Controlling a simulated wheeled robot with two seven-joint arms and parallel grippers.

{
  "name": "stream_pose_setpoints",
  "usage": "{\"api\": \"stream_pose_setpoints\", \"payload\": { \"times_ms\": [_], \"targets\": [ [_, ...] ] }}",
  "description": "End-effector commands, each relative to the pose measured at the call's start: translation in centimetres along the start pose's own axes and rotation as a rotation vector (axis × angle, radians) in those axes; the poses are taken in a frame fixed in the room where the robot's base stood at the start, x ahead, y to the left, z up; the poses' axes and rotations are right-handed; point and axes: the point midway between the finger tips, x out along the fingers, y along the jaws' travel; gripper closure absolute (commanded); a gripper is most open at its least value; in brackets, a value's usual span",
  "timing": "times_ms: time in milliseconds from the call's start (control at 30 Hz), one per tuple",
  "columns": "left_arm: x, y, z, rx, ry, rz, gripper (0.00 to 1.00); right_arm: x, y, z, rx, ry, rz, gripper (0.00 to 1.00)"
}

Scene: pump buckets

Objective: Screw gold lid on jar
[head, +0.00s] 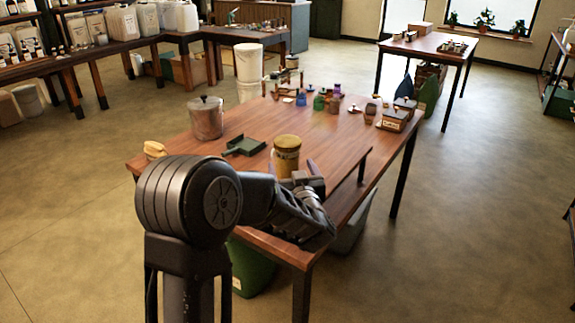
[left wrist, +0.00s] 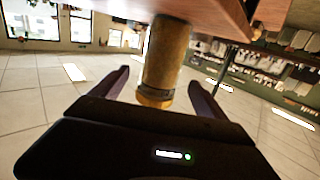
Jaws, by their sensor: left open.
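A yellowish jar (head: 286,163) stands upright near the front edge of the wooden table, with a gold lid (head: 287,142) on its top. In the left wrist view, which is upside down, the jar (left wrist: 166,55) hangs from the tabletop with the gold lid (left wrist: 155,97) at its lower end. How tightly the lid sits cannot be told. My left gripper (head: 294,166) is open. In the left wrist view its fingers (left wrist: 158,80) stand on both sides of the jar near the lid, with gaps. My right gripper is not in view.
A metal pot (head: 205,118) and a dark green tray (head: 243,146) stand left of the jar on the table (head: 335,148). A yellow item (head: 155,149) lies at the left corner. Several small coloured jars (head: 319,102) and a labelled box (head: 394,120) stand farther back.

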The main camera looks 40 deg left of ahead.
Motion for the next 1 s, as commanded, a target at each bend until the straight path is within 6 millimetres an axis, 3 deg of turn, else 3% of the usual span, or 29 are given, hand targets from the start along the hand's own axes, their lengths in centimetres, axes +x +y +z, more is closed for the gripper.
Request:
{"api": "stream_pose_setpoints", "payload": {
  "times_ms": [400, 800, 1000],
  "targets": [
    [0.8, 0.0, 0.0, 0.002, 0.0, 0.0, 0.15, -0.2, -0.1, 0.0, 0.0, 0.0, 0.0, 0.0],
    [5.4, -0.1, 0.1, 0.002, 0.0, 0.0, 0.15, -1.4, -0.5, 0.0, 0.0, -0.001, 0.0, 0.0],
    [5.7, -0.1, 0.2, 0.001, 0.0, 0.001, 0.15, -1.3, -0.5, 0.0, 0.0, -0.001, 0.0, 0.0]
  ]
}}
